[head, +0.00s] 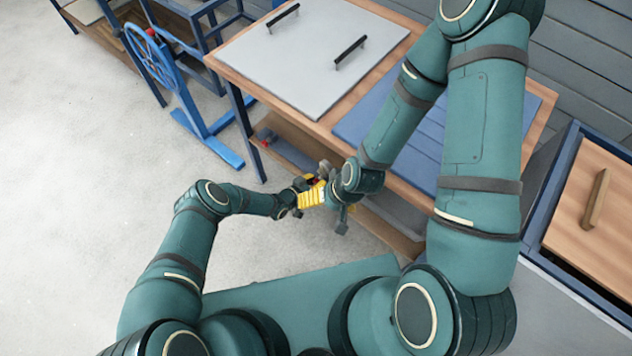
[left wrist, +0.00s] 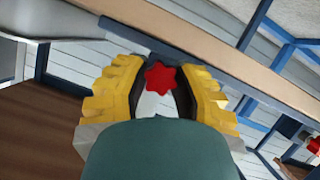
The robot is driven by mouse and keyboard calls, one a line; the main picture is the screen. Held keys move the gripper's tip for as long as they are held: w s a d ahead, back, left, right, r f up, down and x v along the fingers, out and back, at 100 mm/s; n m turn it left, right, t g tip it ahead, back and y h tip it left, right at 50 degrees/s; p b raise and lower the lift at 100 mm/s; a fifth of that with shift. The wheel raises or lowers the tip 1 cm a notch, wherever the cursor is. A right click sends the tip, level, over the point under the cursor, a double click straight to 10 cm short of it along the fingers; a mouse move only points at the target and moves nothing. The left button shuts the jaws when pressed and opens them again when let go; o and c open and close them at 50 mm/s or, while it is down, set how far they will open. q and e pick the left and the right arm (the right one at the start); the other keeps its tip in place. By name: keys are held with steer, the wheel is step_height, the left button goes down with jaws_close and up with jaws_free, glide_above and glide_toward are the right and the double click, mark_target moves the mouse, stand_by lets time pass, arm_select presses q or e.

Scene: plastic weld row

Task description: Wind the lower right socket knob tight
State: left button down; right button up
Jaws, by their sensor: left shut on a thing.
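A red star-shaped knob (left wrist: 160,78) sits between the dark pads of my left gripper in the left wrist view. The yellow fingers of my left gripper (left wrist: 158,92) are shut on it from both sides. In the head view my left gripper (head: 314,195) is beside the front of the wooden-topped table, with a bit of red at its fingers. My right gripper (head: 343,215) is close by on the right, mostly hidden under its own wrist. I cannot tell its finger state. The socket around the knob is not clear, so I cannot tell how tight the knob is.
The table (head: 232,62) bears a grey panel (head: 300,50) with two black handles and a blue slatted panel (head: 385,125). A blue wheel on a stand (head: 150,55) is at the left. A wooden-topped cabinet (head: 575,220) is at the right. The floor at the left is clear.

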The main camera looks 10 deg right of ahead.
arm_select(q)
steer(key=shift+r, duration=0.1)
steer(key=c, duration=0.7)
jaws_free()
steer(key=v, duration=1.2)
